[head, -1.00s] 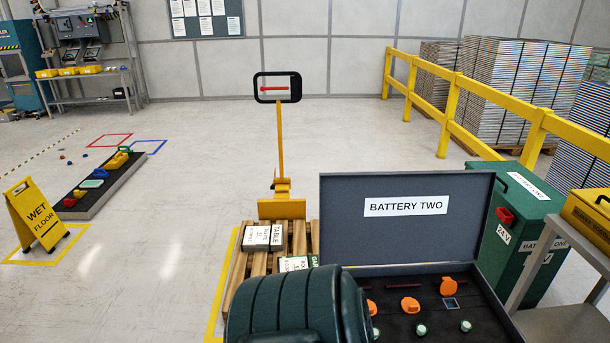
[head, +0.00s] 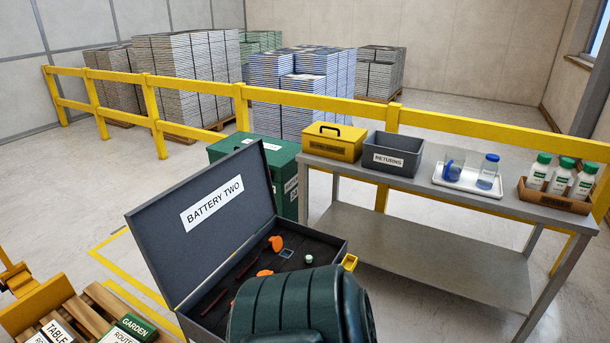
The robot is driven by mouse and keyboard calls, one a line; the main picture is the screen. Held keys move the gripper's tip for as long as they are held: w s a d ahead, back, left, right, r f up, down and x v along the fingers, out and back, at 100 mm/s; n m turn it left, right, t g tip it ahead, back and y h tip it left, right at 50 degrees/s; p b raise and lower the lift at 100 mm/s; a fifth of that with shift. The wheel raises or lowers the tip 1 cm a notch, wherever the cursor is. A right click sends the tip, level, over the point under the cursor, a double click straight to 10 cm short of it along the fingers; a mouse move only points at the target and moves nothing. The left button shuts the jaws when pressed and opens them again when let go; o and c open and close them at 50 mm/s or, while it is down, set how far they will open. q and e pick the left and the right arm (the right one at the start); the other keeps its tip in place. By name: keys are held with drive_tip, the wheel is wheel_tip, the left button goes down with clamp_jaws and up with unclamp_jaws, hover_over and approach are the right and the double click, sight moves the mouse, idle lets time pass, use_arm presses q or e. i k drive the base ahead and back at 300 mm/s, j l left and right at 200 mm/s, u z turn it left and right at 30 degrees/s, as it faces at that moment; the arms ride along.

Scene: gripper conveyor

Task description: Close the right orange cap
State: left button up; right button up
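The open case labelled "BATTERY TWO" (head: 214,243) has its lid raised. Inside its dark tray are two orange caps. The farther orange cap (head: 276,243) looks raised, beside a small blue-grey square outline (head: 287,253). The nearer orange cap (head: 265,273) looks lower, partly hidden by a dark green rounded part of my own body. A pale green-topped round piece (head: 310,258) sits near the right side of the tray. I cannot tell for sure how either cap is seated. Neither gripper is in view.
A grey table (head: 420,270) on the right holds a yellow box (head: 333,142), a grey "RETURNS" bin (head: 390,158), a white tray (head: 468,185) and a bottle crate (head: 555,197). A green bin (head: 285,160) stands behind the case. A yellow rail (head: 200,86) runs behind.

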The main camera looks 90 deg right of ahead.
sight(277, 242)
drive_tip(key=i+z, duration=0.1)
drive_tip(key=z, duration=0.35)
drive_tip(key=i+j+z, duration=0.1)
drive_tip(key=z, duration=0.3)
drive_tip(key=j+z, duration=0.15)
drive_tip(key=z, duration=0.3)
drive_tip(key=i+j+z, duration=0.15)
drive_tip(key=z, duration=0.3)
drive_tip(key=j+z, duration=0.15)
drive_tip(key=z, duration=0.25)
